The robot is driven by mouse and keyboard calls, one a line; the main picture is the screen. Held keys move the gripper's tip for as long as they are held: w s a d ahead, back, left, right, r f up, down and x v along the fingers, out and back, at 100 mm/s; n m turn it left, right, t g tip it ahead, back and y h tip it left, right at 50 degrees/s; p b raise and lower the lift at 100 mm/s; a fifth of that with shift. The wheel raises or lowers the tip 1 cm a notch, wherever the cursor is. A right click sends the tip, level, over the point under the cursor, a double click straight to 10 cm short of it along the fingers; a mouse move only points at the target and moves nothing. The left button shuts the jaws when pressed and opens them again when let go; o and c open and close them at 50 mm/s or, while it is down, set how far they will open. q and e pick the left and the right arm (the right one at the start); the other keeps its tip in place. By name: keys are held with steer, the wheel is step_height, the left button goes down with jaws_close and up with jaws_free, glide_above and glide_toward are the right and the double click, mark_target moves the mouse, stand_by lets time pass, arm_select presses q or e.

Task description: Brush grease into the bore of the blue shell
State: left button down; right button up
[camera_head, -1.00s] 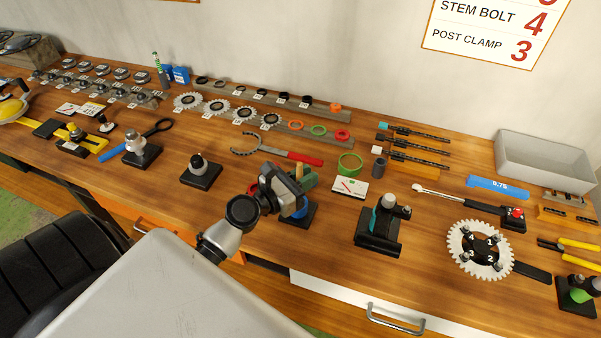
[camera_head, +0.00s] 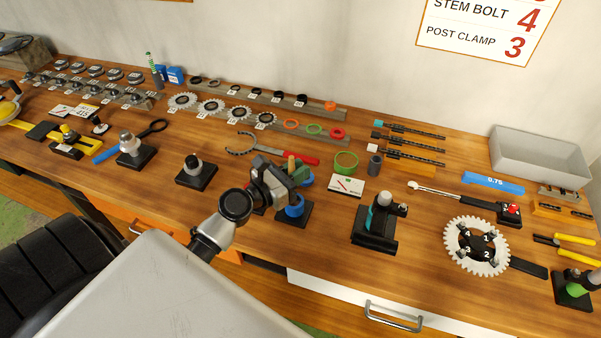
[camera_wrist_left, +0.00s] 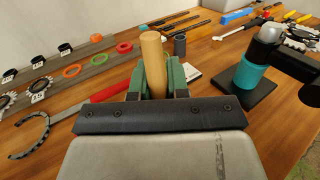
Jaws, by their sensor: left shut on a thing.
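My left gripper (camera_head: 290,176) is shut on a round tan wooden handle, which rises between its green fingers in the left wrist view (camera_wrist_left: 153,62). I take it for the grease brush; its bristle end is hidden by the gripper. Blue rounded parts, which look like the blue shell (camera_head: 294,207), stand on a small black base (camera_head: 297,219) just below and right of the gripper. The gripper partly covers them, so the bore and any contact with the brush cannot be seen. My right gripper is not in view.
A red-handled hook wrench (camera_head: 300,159) lies behind the gripper. A black stand with a teal part (camera_head: 375,222) is nearer front right. A black-based post (camera_head: 196,171) stands left.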

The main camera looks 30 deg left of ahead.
arm_select(q)
steer(key=shift+s+d, duration=0.1)
steer(key=shift+s+d, duration=0.5)
steer(key=shift+s, duration=0.25)
steer(key=shift+w, duration=0.1)
steer(key=shift+w+r+p, duration=0.1)
steer(key=shift+w+p, duration=0.25)
steer(key=shift+w, duration=0.6)
steer(key=shift+s, duration=0.1)
steer(key=shift+s+a, duration=0.6)
steer(key=shift+s, duration=0.15)
steer(key=shift+d, duration=0.1)
